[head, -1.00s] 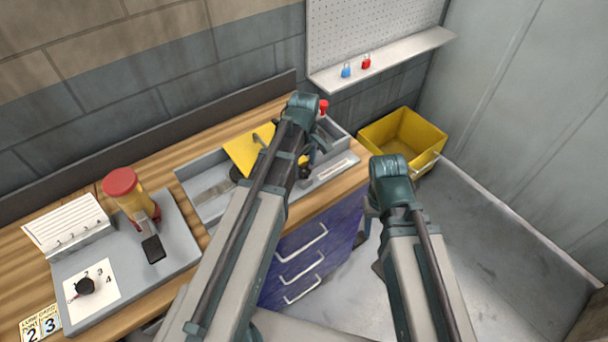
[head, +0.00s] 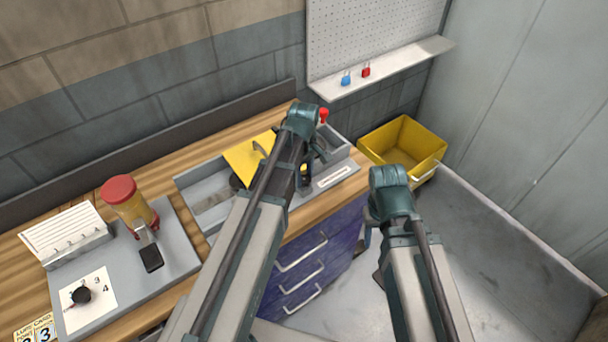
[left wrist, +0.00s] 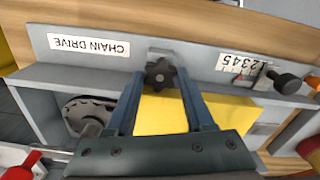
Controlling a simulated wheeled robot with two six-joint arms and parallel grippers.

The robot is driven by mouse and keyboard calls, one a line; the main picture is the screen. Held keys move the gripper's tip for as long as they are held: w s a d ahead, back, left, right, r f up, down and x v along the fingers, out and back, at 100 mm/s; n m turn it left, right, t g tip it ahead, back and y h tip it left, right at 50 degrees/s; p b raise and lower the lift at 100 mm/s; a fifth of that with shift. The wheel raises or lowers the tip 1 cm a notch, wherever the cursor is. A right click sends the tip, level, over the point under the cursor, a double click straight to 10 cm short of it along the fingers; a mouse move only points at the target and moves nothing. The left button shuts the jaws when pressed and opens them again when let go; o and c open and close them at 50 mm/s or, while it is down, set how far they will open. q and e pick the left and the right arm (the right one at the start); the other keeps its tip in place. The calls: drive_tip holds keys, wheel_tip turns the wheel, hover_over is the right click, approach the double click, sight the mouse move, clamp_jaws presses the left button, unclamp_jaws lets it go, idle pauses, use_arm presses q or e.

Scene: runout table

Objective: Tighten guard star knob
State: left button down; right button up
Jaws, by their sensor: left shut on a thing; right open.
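The black star knob (left wrist: 160,74) is at the front of the chain drive unit, beside the yellow guard (left wrist: 165,115). In the left wrist view my left gripper (left wrist: 161,80) has its two fingers on either side of the knob, shut on it. In the head view the yellow guard (head: 248,157) lies over the grey housing (head: 345,165), and my left arm hides the star knob. My right gripper (head: 371,212) is right of the bench, away from the unit, its fingers mostly hidden behind its own wrist.
A numbered scale with a black knob (left wrist: 287,82) is beside the star knob, and a sprocket (left wrist: 90,115) is on the other side. A red-topped yellow canister (head: 120,190) stands on the left plate. A yellow bin (head: 405,145) is on the floor at right.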

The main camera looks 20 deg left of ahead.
sight(304, 179)
use_arm(q)
drive_tip(key=shift+m, duration=3)
drive_tip(key=shift+c, duration=1.4)
unclamp_jaws()
drive_tip(key=shift+r, duration=0.1)
wheel_tip(304, 179, up, 14)
drive_tip(key=p, duration=1.4)
drive_tip(key=shift+f, duration=0.2)
